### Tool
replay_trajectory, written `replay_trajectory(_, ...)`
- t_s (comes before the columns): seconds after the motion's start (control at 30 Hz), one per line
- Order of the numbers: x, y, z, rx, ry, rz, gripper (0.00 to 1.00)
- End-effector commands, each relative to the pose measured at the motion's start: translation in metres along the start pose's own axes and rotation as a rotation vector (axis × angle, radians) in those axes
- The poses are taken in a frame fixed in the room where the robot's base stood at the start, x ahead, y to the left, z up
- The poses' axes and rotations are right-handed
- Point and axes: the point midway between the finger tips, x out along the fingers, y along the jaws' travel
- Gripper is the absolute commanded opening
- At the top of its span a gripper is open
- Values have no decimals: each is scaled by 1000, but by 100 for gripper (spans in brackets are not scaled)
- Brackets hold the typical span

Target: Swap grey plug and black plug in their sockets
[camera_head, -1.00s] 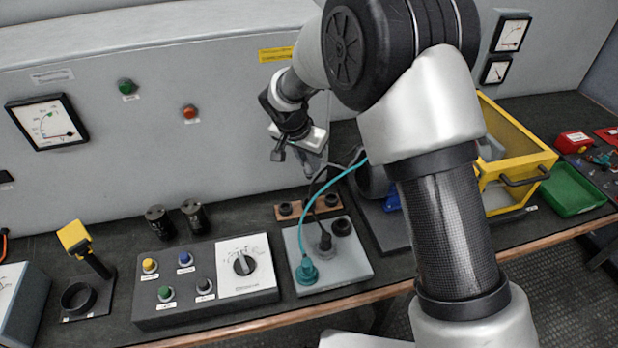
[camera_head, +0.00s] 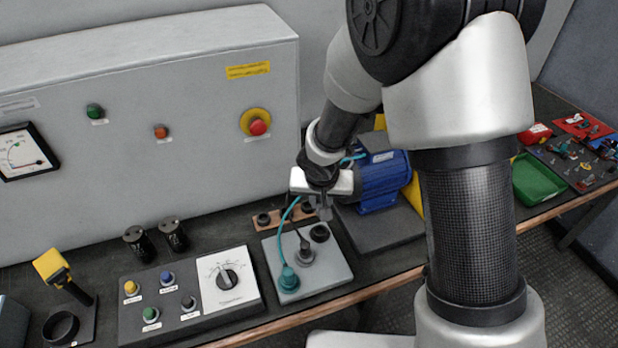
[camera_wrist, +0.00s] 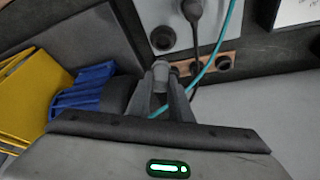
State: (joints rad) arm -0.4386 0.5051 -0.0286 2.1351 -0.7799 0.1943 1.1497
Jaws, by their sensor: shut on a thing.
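A light grey socket box (camera_head: 328,276) stands on the bench. A teal plug (camera_head: 288,279) is in its front left socket. A black plug (camera_head: 305,254), with a thin black cable, is in the middle socket. It also shows at the top of the wrist view (camera_wrist: 192,9). The far right socket (camera_head: 320,232) is empty, a dark ring in the wrist view (camera_wrist: 163,39). My gripper (camera_head: 324,208) is just above and behind this socket, shut on the grey plug (camera_wrist: 160,74), which shows between the fingers in the wrist view. The plug's lower end is apart from the socket.
A brown strip with two dark holes (camera_head: 284,214) lies behind the box. A blue motor (camera_head: 384,181) stands right of it. A control panel (camera_head: 190,300) with buttons and a dial is on the left. The teal cable (camera_head: 285,226) arches close to my gripper.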

Motion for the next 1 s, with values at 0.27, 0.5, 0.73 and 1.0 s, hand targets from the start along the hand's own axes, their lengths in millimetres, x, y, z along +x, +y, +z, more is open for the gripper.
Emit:
replay_trajectory(0.27, 17, 0, 9, -5, 1, -3, 0)
replay_trajectory(0.5, 39, 1, 18, -4, 1, -1, 0)
replay_trajectory(0.73, 48, 0, 21, -3, 2, -2, 0)
replay_trajectory(1.0, 48, 0, 21, -3, 2, -2, 0)
